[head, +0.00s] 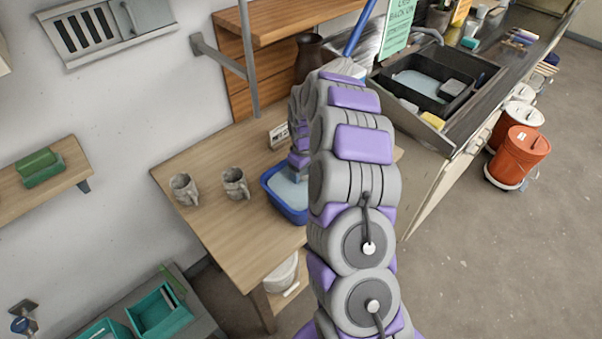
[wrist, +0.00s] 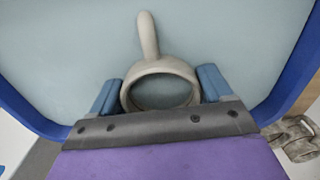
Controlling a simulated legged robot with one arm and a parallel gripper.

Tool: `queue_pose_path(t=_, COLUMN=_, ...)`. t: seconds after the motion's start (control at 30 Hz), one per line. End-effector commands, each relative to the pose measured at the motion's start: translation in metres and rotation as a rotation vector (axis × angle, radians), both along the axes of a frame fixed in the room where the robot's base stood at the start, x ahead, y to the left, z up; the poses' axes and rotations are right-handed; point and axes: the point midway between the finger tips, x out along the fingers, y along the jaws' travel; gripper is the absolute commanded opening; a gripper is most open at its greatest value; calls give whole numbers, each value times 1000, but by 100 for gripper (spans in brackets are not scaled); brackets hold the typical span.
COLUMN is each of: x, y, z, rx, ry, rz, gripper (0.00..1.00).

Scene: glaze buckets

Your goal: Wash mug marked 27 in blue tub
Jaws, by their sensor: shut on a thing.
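A grey-beige mug (wrist: 149,38) sits between the blue fingers of my gripper (wrist: 160,88) in the wrist view, its round rim near the jaws and its handle pointing away. My gripper is shut on it. The mug is over or in the blue tub (wrist: 302,80), with pale water behind it; I cannot tell how deep it is. No number shows on it. In the head view the blue tub (head: 285,208) stands at the table's right edge, partly hidden by my arm, which also hides the held mug.
Two grey mugs, one on the left (head: 185,189) and one nearer the tub (head: 235,183), stand on the wooden table (head: 215,235). A dark sink (head: 440,75) lies beyond my arm. The table's front left is clear.

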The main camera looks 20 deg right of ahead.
Motion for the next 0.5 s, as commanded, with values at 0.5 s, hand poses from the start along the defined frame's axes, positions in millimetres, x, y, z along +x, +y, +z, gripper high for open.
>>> queue_pose_path(t=0.5, x=0, y=-6, z=1, rx=-1, ry=-1, rz=0, gripper=36)
